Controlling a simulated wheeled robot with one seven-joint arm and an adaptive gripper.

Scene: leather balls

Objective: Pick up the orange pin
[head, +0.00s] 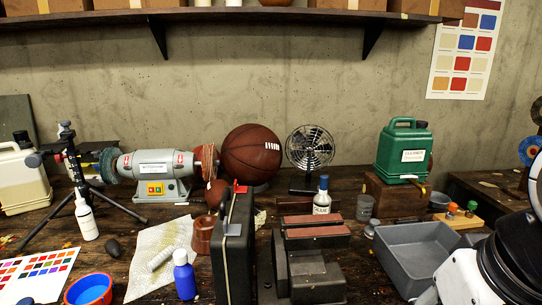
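A small orange pin (453,207) stands on a light wooden block (484,222) at the right, in front of the back part of the bench. A green-topped pin (471,206) stands just to its right on the same block. White and black links of my arm fill the lower right corner, in front of and below the block. My gripper's fingers do not show in the head view, so its distance from the orange pin cannot be seen.
A grey tray (405,262) lies in front of the block, partly hidden by my arm. A green canister (403,150) on a wooden box and a small grey cup (365,207) stand to the left. The bench is crowded around a black case (233,250).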

